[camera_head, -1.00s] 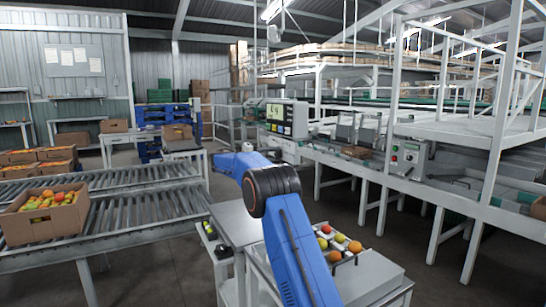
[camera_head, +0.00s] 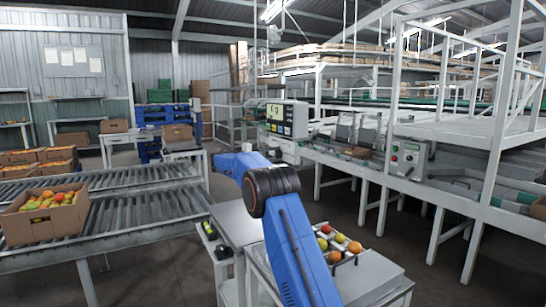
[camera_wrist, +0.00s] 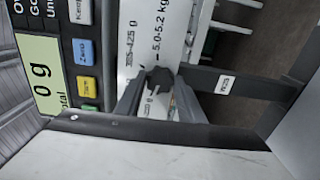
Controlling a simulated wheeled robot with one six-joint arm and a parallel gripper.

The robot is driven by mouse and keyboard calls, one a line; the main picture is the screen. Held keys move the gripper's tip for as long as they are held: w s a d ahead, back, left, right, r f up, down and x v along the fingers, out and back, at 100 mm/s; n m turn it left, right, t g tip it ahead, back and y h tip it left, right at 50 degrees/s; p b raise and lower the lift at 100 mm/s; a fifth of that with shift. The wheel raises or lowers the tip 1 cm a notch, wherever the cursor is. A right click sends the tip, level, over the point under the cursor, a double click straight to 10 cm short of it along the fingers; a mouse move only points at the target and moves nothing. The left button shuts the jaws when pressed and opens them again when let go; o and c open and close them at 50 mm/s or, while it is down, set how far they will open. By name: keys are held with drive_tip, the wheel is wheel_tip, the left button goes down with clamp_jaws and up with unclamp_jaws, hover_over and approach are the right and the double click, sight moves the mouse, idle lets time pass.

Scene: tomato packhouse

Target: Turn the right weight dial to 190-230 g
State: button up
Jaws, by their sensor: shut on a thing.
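In the wrist view a dark, faceted dial knob (camera_wrist: 157,77) stands on a white label panel (camera_wrist: 140,40), which shows turned on its side. Print by the knob includes "5.0-5.2 kg" and another gram range, too small to read surely; part of it is hidden by the knob and fingers. My gripper (camera_wrist: 157,92) has one finger on each side of the knob and is shut on it. I cannot tell exactly where the dial points. In the head view my blue arm reaches toward the display unit (camera_head: 287,118); the dial and fingers are not clear there.
The display (camera_wrist: 42,75) reads 0 g, with blue and yellow buttons beside it. A pale surface (camera_wrist: 150,155) lies close to the fingers. A tray of tomatoes (camera_head: 340,244) is near my arm. A roller conveyor (camera_head: 140,205) with a tomato box (camera_head: 45,222) stands left.

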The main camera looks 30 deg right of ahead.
drive_tip(key=o, duration=1)
drive_tip(key=shift+a, duration=0.1)
drive_tip(key=a, duration=1.7)
drive_tip(key=shift+s+a, duration=0.2)
drive_tip(key=shift+s, duration=0.1)
